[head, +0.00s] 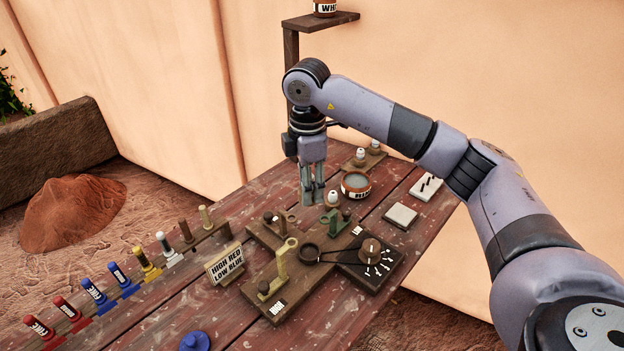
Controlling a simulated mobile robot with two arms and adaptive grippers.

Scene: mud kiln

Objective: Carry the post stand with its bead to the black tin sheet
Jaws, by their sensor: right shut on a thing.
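My right gripper (311,190) points straight down at the far part of the table, its fingers close together. It is shut on a small grey-green piece low between the fingertips, mostly hidden, so I cannot tell whether this is the post stand or whether a bead is on it. A small white-topped piece (333,198) stands just right of the fingers. I cannot make out the black tin sheet for certain. A dark board (350,272) with a round brown dial lies nearer on the table. My left gripper is not in view.
A bowl (355,186) stands right of the gripper. A pale square tile (401,216) lies at right. Several coloured tubes (94,291) line the left edge.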

